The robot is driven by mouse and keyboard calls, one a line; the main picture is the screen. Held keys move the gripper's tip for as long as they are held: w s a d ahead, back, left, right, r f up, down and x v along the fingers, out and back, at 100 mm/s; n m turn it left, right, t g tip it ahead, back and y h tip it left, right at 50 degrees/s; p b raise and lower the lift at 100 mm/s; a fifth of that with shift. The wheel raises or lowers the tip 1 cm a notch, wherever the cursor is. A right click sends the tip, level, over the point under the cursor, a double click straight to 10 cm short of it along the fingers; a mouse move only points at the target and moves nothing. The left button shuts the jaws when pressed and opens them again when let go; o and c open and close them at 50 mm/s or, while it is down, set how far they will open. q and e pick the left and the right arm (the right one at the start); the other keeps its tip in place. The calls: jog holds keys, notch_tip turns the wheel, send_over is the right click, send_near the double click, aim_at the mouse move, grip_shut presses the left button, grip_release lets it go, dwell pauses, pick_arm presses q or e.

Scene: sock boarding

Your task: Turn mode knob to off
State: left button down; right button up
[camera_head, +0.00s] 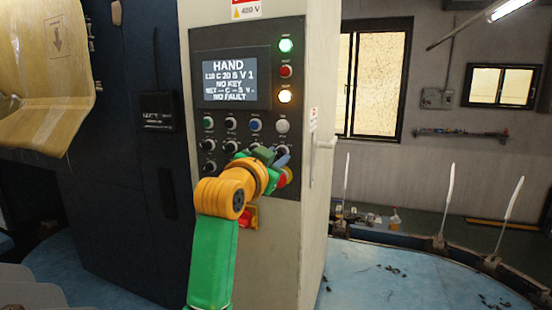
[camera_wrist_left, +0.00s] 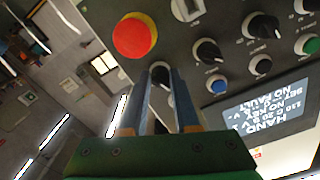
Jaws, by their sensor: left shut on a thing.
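The control panel (camera_head: 195,75) has several buttons and black knobs below a lit display (camera_head: 236,78) whose top line reads HAND. My left gripper (camera_head: 279,157) is at the right end of the upper knob row. In the left wrist view its two blue-grey fingers (camera_wrist_left: 161,78) are shut on a dark knob (camera_wrist_left: 161,75), one on each side. The fingers partly hide this knob, and its pointer and label cannot be read, so I cannot tell its setting or whether it is the mode knob. My right gripper is out of view.
A red emergency button (camera_wrist_left: 135,36) sits close beside the held knob. Other black knobs (camera_wrist_left: 208,51) and a blue button (camera_wrist_left: 217,85) are near the fingers. Green (camera_head: 286,46) and amber (camera_head: 285,96) lamps glow. A door handle (camera_head: 325,144) sticks out on the cabinet's right side.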

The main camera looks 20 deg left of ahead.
pick_arm(q)
jog(key=shift+r+m, duration=0.15)
jog(key=shift+m, duration=1.75)
jog(key=c, duration=0.7)
grip_release()
jog(key=shift+o, duration=0.2)
jog(key=shift+s, duration=0.1)
jog(key=s+b, duration=0.4)
jog(key=s, duration=0.3)
